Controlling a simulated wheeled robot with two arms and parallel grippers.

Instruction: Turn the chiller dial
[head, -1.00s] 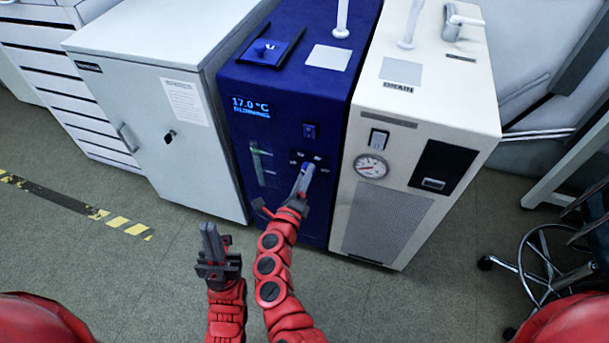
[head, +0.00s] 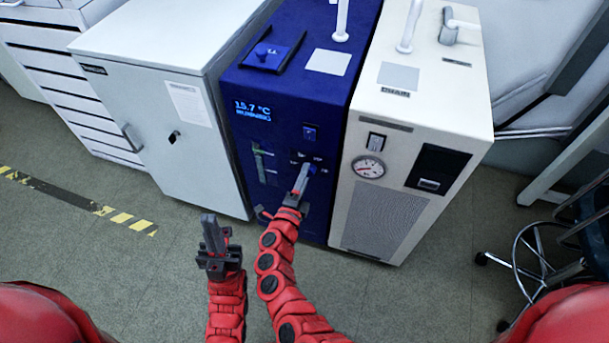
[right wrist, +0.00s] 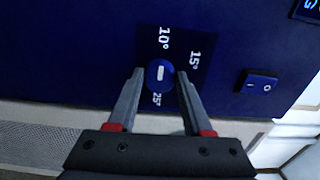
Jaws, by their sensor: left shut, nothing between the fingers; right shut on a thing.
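The blue chiller (head: 262,150) stands in the middle of the head view, and its display (head: 252,108) reads 15.7 °C. The round blue dial (right wrist: 160,73) shows in the right wrist view with a white bar running up and down in the picture. The labels 10°, 15° and 25° show around it; I cannot tell which end of the bar is the pointer. My right gripper (right wrist: 160,75) is shut on the dial, one finger on each side. It also shows in the head view (head: 304,170). My left gripper (head: 209,220) is shut and empty, apart from the chiller.
A rocker switch (right wrist: 257,82) sits beside the dial panel. A white unit with a gauge (head: 368,167) stands right of the chiller, and a grey cabinet (head: 160,110) stands left. A stool (head: 540,262) is at far right. Floor in front is open.

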